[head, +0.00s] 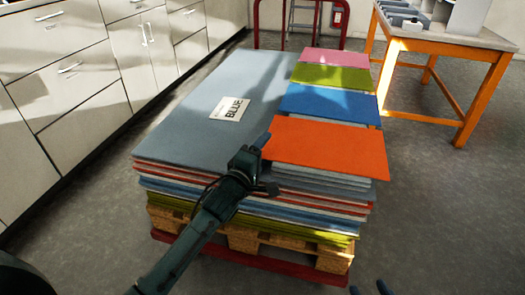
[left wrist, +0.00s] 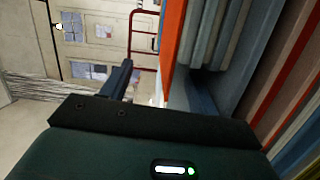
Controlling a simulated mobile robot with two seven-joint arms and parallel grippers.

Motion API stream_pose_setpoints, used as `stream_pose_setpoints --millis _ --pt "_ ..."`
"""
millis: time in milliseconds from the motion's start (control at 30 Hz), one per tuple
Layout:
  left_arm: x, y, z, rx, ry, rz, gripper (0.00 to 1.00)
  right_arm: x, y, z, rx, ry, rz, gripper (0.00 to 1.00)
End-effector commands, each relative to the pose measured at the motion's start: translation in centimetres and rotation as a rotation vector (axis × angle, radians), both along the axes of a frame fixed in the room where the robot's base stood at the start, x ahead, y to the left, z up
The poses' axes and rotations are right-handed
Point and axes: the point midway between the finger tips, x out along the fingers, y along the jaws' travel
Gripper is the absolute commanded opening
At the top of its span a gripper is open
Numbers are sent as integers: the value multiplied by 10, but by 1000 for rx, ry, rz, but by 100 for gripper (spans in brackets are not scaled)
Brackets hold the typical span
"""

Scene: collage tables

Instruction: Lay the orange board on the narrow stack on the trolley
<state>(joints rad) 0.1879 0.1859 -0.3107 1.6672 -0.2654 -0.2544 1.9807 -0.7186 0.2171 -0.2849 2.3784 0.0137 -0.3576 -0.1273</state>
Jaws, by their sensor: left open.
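The orange board (head: 330,145) lies flat at the near end of the narrow stack on the right, over several grey boards (head: 320,180). Its edge also shows in the left wrist view (left wrist: 171,35). The trolley (head: 250,263) has a red base and carries a wooden pallet under the boards. My left gripper (head: 264,152) is open at the orange board's left edge. One dark finger (left wrist: 118,80) shows in the wrist view; whether it touches the board cannot be told. My right gripper (head: 370,289) is only partly visible at the bottom edge, its fingertips apart.
A wide grey board (head: 215,85) with a label reading BLUE (head: 230,109) lies left of the narrow stack. Blue (head: 328,102), green (head: 331,76) and pink (head: 335,57) boards lie behind the orange one. Drawers (head: 75,75) line the left; an orange-legged table (head: 445,65) stands right.

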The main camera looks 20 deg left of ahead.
Motion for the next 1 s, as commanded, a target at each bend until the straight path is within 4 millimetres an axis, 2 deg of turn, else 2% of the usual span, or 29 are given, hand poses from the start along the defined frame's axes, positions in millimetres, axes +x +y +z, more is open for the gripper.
stream_pose_setpoints --millis 33,367,1000 --pt "-1 0 -7 2 14 1 65 0 0 -1 0 0 0 36" --pt "-1 2 -10 5 21 2 65 0 0 1 -1 0 0 36" --pt "-2 88 -11 13 25 8 65 0 0 28 0 0 0 36"
